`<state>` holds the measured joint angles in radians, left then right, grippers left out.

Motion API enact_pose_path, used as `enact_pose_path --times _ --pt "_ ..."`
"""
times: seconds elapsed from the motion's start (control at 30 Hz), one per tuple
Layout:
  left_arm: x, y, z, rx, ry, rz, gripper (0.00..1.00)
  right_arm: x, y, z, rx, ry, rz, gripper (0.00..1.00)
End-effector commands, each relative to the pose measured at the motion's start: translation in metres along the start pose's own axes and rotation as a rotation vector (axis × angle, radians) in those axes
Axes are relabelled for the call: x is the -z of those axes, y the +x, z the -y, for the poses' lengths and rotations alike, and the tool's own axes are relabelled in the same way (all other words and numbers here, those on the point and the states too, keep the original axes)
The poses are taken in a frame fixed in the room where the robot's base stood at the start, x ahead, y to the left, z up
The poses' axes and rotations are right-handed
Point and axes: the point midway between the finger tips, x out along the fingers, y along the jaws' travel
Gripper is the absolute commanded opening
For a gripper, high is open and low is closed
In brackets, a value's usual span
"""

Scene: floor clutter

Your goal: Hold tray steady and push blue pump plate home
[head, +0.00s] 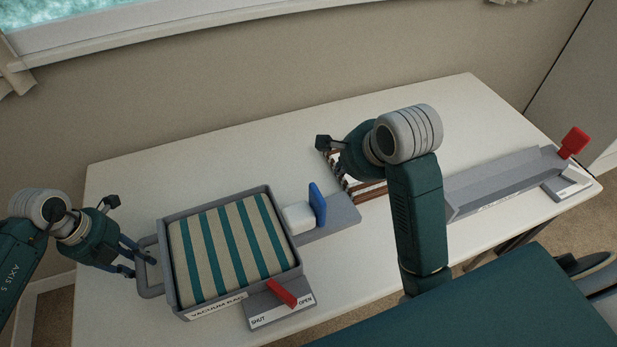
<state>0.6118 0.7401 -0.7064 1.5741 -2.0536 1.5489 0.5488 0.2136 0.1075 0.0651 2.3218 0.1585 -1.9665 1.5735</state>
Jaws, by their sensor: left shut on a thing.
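The grey tray (166,291), labelled "VACUUM BAG", holds a green-and-beige striped cushion (228,247). My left gripper (146,264) is shut on the tray's looped handle (153,290) at its left side. The blue pump plate (318,204) stands upright at the right end of a white block (298,217), on a grey ledge (343,213) right of the tray. My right gripper (326,150) is beyond the plate, above the table and apart from the plate. One dark finger shows; the rest is hidden behind its wrist, so its opening is unclear.
A red lever (282,292) sits on a SHUT/OPEN plate in front of the tray, its near end towards OPEN. A striped, brown-edged item (371,191) lies partly behind my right arm. A grey trough (505,183) and red knob (574,142) are at right. The table's back left is clear.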

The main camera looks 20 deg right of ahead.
Motion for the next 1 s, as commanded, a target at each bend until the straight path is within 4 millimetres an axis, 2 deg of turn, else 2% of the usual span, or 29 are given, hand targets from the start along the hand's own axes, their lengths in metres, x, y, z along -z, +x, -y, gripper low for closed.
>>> enact_pose_path --times 0.2,0.23,0.33,0.67,0.77,1.0 --pt "0.003 0.004 -0.003 -0.007 -0.002 -0.007 0.00 0.000 0.001 -0.001 0.000 0.000 0.000 0.00" --pt "0.001 0.001 0.001 0.004 -0.001 -0.002 0.31 0.000 0.000 0.000 0.000 0.000 0.000 0.00" --pt "0.001 0.001 0.001 0.003 -0.001 -0.001 0.49 0.000 0.000 0.000 0.000 0.000 0.000 0.00" --pt "0.001 0.000 -0.003 -0.008 -0.001 -0.003 0.49 0.000 0.000 0.000 0.000 0.000 0.000 0.00" --pt "0.000 -0.011 -0.003 -0.006 -0.001 0.000 0.49 0.000 0.000 0.000 0.000 0.000 0.000 0.00" --pt "-0.002 -0.060 -0.002 -0.003 0.000 0.003 0.49 0.000 0.000 0.000 0.000 0.000 0.000 0.00"
